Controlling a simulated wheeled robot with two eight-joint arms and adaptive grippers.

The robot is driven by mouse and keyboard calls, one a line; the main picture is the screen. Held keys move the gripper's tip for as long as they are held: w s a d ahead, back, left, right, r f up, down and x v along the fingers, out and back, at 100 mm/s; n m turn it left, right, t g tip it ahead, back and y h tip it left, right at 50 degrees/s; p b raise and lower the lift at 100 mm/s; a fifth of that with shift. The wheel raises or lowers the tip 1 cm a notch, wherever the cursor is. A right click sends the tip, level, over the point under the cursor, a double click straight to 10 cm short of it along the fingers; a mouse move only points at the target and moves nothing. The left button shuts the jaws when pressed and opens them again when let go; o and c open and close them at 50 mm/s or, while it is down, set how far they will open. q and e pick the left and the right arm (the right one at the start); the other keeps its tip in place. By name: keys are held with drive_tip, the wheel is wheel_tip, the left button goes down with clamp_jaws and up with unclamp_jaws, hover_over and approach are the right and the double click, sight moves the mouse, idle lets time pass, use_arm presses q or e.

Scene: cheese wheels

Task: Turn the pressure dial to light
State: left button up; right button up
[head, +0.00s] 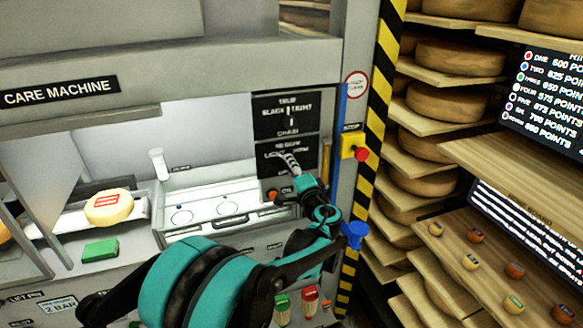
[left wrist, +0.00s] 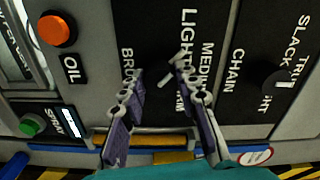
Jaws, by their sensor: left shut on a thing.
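The pressure dial (left wrist: 165,82) is on a black panel with the words light, medium and firm beside it in the left wrist view. Its white mark shows between my fingers, but most of the dial is hidden and its exact setting is unclear. My left gripper (left wrist: 156,84) has its two fingers on either side of the dial, shut on it. In the head view my left gripper (head: 291,164) reaches up to the lower black panel (head: 270,168), and its fingers cover the dial there. My right gripper is not in view.
A chain dial (left wrist: 275,82) sits on the neighbouring panel. An orange oil button (left wrist: 57,29) and green spray button (left wrist: 32,125) are close by. A yellow stop box (head: 352,147) with a red button stands right. A cheese wheel (head: 109,207) and green block (head: 100,249) lie left.

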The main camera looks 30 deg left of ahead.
use_arm(q)
drive_tip(key=o, duration=1.1)
drive_tip(key=shift+o, duration=0.2)
drive_tip(key=v, duration=1.2)
drive_tip(key=shift+s+a+f, duration=0.1)
